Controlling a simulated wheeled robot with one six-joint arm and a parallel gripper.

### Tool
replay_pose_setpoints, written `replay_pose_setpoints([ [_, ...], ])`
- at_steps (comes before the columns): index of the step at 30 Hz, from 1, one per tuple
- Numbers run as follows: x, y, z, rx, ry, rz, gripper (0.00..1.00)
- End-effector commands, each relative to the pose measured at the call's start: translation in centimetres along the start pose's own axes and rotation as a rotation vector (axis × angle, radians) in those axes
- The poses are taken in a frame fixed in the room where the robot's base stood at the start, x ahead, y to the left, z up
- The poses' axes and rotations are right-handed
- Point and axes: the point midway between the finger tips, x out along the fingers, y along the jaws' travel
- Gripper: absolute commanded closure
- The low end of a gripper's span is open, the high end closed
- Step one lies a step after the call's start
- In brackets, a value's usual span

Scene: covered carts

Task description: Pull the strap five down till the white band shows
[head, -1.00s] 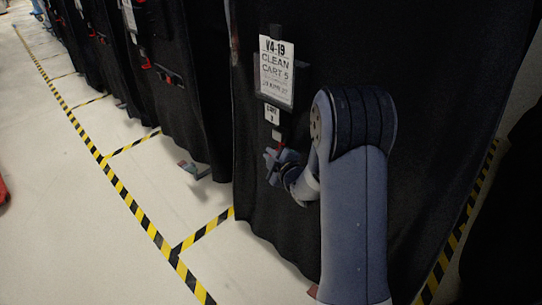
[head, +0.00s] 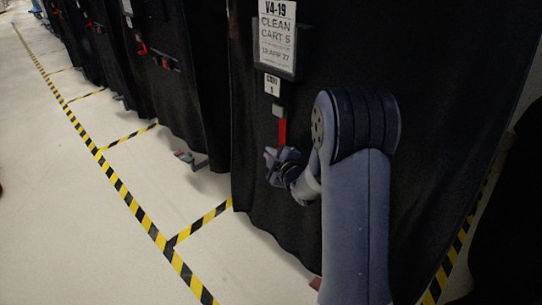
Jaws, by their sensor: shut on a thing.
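The red strap (head: 282,131) hangs on the front of the black covered cart (head: 262,205), below a small grey buckle (head: 278,112). A small white label (head: 271,85) and the sign "CLEAN CART 5" (head: 277,30) are above it. My gripper (head: 271,156) is at the strap's lower end, shut on it, with a plain red length showing between buckle and gripper. The strap end inside the jaws is hidden by the gripper.
More black covered carts (head: 178,105) stand in a row to the left. Yellow-and-black floor tape (head: 137,210) marks the bays. A dark shape fills the right edge.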

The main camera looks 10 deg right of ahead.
Motion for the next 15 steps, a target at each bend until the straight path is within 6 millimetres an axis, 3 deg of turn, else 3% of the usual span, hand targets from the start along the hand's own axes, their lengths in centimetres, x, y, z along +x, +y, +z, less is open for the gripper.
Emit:
replay_pose_setpoints([
  [1,0.2,-1.5,0.9,0.002,-0.005,-0.008,1.0],
  [4,0.4,-2.3,1.4,0.002,-0.005,-0.008,1.0],
  [15,0.5,-2.6,1.6,0.003,-0.007,-0.011,1.0],
])
